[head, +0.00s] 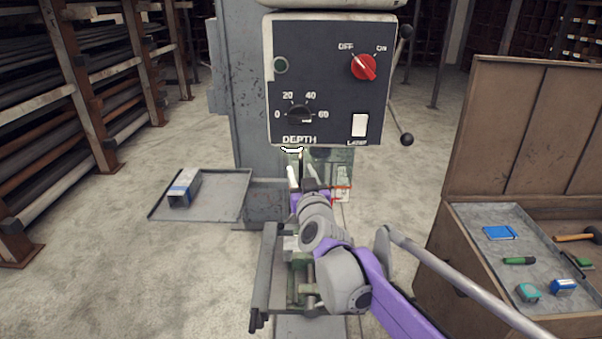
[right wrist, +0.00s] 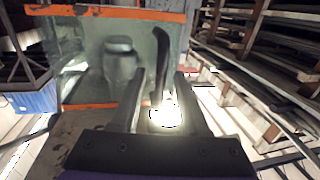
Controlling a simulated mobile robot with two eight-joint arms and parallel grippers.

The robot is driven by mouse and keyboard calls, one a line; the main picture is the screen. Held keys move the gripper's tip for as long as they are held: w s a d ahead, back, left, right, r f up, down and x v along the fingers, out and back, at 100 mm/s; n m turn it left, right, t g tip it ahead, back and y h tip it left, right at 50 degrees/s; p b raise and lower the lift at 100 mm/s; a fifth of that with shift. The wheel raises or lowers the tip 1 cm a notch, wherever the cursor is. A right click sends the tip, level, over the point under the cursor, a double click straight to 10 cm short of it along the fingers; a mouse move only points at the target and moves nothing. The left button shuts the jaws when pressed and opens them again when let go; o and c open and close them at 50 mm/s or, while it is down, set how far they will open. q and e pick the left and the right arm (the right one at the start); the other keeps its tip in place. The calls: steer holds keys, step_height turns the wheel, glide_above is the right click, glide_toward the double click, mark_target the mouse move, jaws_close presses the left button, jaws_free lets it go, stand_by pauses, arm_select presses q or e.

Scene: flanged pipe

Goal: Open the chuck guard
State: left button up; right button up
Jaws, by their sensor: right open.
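The chuck guard (head: 342,187) is a clear panel with orange-red edging, below the drill press control box. It is largely hidden behind my right arm in the head view. In the right wrist view the guard (right wrist: 92,60) fills the upper left, with an orange strip along its top and a grey chuck-like shape behind it. A dark curved bar (right wrist: 161,58), perhaps its handle, stands at the guard's right side. My right gripper (head: 302,175) is open in front of the guard. In the right wrist view its fingers (right wrist: 160,80) lie either side of the bar; contact is unclear.
The control box (head: 325,85) hangs just above my right gripper, with a lever (head: 399,115) at its right. A vise (head: 298,280) is below my arm. A tray (head: 225,190) with a small box stands left; a wooden tool chest (head: 520,130) stands right.

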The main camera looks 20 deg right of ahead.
jaws_close()
stand_by(1.4)
